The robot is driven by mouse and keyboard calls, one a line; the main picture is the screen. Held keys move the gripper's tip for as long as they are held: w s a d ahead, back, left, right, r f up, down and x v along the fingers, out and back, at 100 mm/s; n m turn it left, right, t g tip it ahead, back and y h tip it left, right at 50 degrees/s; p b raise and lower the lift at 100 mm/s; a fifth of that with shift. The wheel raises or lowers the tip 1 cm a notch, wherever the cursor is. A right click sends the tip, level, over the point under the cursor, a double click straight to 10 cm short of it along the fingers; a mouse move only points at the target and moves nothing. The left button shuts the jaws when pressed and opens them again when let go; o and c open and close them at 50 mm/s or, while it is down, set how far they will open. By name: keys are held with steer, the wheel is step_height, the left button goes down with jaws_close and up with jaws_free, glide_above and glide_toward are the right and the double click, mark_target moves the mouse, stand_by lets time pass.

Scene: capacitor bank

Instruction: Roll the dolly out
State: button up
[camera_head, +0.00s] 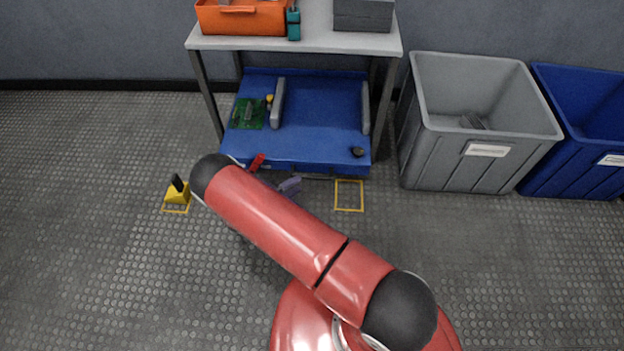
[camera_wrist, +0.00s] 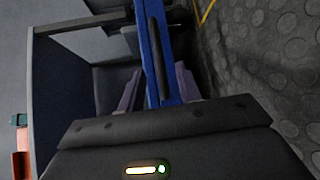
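The dolly (camera_head: 320,100) is a low blue platform under the table, with grey side rails and a green circuit board (camera_head: 247,113) on its left part. A thin grey bar runs along its front edge. In the wrist view the dolly's blue front (camera_wrist: 171,50) runs top to bottom, with a dark bar (camera_wrist: 158,60) along it. My gripper (camera_wrist: 157,88) has its purple fingers apart, one on each side of the blue front; I cannot tell whether they touch it. In the head view my gripper (camera_head: 290,186) is at the dolly's front edge, partly hidden by my arm.
A yellow chock (camera_head: 177,192) with a black handle stands on a floor outline at left. An empty yellow outline (camera_head: 349,196) lies in front of the dolly. The table (camera_head: 310,38) stands over it. A grey bin (camera_head: 460,150) and blue bin (camera_head: 575,165) stand close at right.

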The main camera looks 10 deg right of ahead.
mark_target(310, 177)
steer(key=x, duration=0.7)
steer(key=shift+r, duration=0.1)
jaws_close()
